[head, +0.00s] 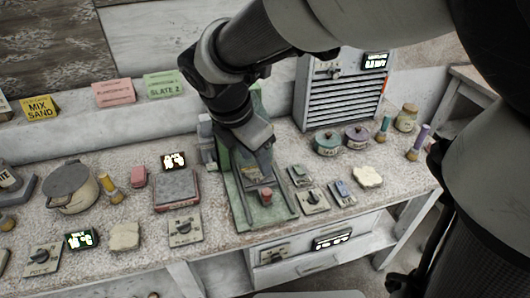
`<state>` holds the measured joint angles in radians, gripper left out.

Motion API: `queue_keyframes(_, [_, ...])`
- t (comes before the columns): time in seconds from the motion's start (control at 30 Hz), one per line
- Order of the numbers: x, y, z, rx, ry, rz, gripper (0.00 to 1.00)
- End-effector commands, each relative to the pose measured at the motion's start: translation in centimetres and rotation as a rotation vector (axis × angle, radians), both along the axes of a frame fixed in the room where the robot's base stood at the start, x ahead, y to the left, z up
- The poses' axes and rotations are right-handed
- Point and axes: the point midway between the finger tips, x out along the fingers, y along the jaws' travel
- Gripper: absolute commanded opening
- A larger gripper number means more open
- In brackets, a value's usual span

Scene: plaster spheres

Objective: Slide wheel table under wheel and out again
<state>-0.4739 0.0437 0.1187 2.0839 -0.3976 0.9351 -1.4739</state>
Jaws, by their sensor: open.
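A green machine (225,182) stands at the middle of the bench, with an upright back part and a long flat base reaching to the bench's front edge. A small red knob-like piece (265,194) sits over the front half of this base; it looks like part of the sliding table, but I cannot tell for sure. My gripper (261,168) points down over the machine, just behind the red piece. It is open, and I cannot tell if it touches anything. The wheel is not clearly seen; my arm and gripper hide much of the machine's upper part.
Left of the machine are a scale-like box (176,190), a lidded pot (71,187) and switch plates. To the right are small switches (314,201), two lidded pots (328,143) and a slatted cabinet (340,90). A drawer (315,262) is below the front edge.

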Motion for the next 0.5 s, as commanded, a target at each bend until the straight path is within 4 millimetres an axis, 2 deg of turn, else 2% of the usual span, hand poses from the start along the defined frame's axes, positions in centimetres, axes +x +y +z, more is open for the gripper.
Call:
queue_keyframes(0.03, [-0.7,0.4,0.2,-0.034,-0.003,0.114,0.4])
queue_keyframes(0.1, [-1.1,0.7,0.1,-0.069,-0.007,0.233,0.4])
queue_keyframes(0.2, [-1.3,0.8,-0.2,-0.097,-0.008,0.322,0.4])
queue_keyframes(0.37, [-0.9,0.5,-1.8,-0.102,-0.006,0.334,0.4])
queue_keyframes(0.5, [0.0,0.0,-4.4,-0.102,-0.003,0.332,0.4])
